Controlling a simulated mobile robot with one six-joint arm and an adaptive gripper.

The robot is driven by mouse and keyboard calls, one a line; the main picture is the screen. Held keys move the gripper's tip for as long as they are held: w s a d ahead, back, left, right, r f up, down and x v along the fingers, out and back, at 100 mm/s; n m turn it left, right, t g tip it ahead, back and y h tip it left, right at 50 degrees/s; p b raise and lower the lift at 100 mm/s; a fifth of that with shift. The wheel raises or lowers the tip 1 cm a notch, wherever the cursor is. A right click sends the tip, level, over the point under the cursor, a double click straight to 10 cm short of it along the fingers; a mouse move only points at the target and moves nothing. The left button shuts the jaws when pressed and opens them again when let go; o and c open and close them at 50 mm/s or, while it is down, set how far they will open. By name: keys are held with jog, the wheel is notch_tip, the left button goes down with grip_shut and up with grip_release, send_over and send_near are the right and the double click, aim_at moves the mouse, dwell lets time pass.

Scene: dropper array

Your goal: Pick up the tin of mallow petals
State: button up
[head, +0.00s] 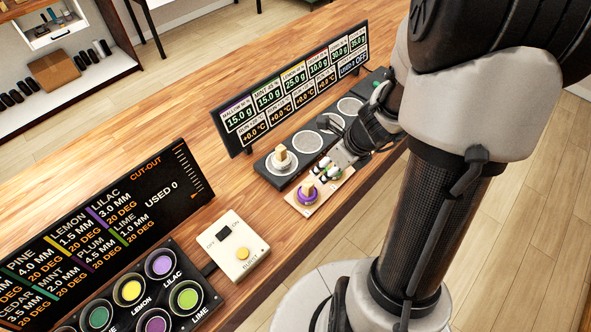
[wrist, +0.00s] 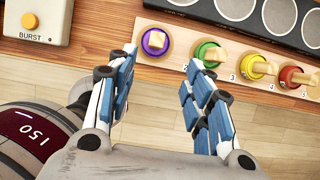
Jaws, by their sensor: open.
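No tin carries a readable mallow label, so I cannot tell for certain which is mallow. In the head view my gripper (head: 326,169) partly hides the strip.
A dark bar with grey discs (head: 306,141) runs behind the strip; a wooden-knobbed piece (head: 282,159) stands on its first disc. A black readout board (head: 296,88) stands behind, its leftmost panel seeming to read MALLOW. A white BURST box (head: 238,247) and coloured dial panel (head: 139,291) lie left.

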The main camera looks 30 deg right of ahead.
aim_at(309, 184)
jog(key=b+x, duration=0.6)
jog(key=x, duration=0.5)
jog(key=shift+a, duration=0.15)
jog(key=b+x, duration=0.1)
jog(key=x, duration=0.1)
jog(key=b+x, duration=0.2)
jog(key=x, duration=0.1)
jog(key=shift+a+f+b, duration=0.2)
jog(key=shift+a+b, duration=0.05)
jog(key=shift+b, duration=0.05)
jog(key=shift+s+r, duration=0.1)
jog(key=shift+r, duration=0.05)
jog(key=shift+c, duration=0.6)
grip_shut()
